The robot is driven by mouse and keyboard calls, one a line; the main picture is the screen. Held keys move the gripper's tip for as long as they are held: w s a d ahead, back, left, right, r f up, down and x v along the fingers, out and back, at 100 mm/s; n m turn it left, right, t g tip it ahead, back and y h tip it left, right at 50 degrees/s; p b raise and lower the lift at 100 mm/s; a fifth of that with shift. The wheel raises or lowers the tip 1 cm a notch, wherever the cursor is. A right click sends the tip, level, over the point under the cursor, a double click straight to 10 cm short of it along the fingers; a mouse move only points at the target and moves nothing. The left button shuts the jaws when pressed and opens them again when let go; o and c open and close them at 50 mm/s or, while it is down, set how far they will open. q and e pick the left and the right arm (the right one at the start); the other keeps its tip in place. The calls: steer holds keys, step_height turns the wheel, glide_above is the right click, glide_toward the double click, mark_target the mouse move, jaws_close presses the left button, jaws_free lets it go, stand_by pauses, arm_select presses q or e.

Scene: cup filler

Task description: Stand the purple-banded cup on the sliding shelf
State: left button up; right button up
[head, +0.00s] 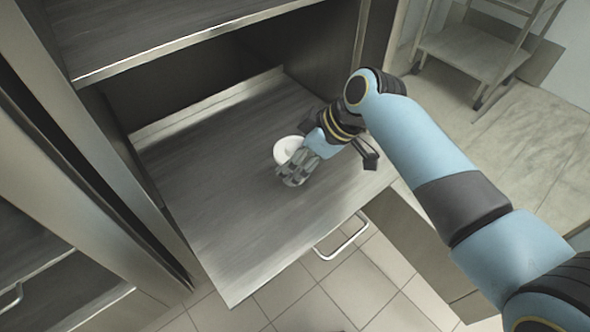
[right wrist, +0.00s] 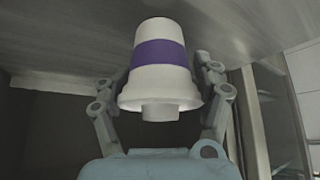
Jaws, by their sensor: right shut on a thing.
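The purple-banded cup (right wrist: 161,80) is white with a purple band around its middle. In the right wrist view its narrow end points toward the grey surface at the top, and its wide rim with a small stub faces the bottom. In the head view the cup's white top (head: 287,149) shows over the sliding shelf (head: 220,215), which is pulled out. My right gripper (head: 294,172) is shut on the cup's sides; its fingers also show in the right wrist view (right wrist: 160,85). Whether the cup's base touches the shelf cannot be told. My left gripper is out of view.
The shelf around the cup is bare. A higher shelf (head: 190,32) overhangs its back, and a cabinet side panel (head: 95,150) stands at left. A handle (head: 342,238) projects at the front edge. A rack (head: 470,52) stands at the back right.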

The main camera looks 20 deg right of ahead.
step_height(320, 180, down, 3)
steer(key=shift+f+b, duration=0.1)
steer(key=shift+b, duration=0.45)
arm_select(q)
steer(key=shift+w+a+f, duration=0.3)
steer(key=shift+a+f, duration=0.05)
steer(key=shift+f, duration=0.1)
arm_select(e)
steer(key=o, duration=1.5)
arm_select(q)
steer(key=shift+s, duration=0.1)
arm_select(e)
steer(key=shift+s+d+r, duration=0.1)
steer(key=shift+r, duration=0.2)
arm_select(q)
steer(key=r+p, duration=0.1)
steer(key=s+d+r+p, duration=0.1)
steer(key=p, duration=0.1)
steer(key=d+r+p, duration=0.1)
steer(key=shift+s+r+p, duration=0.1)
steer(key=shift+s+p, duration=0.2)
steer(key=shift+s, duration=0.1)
arm_select(e)
steer(key=v, duration=1.1)
steer(key=shift+s+d+r, duration=0.1)
steer(key=shift+d+r, duration=0.05)
steer(key=shift+r, duration=0.1)
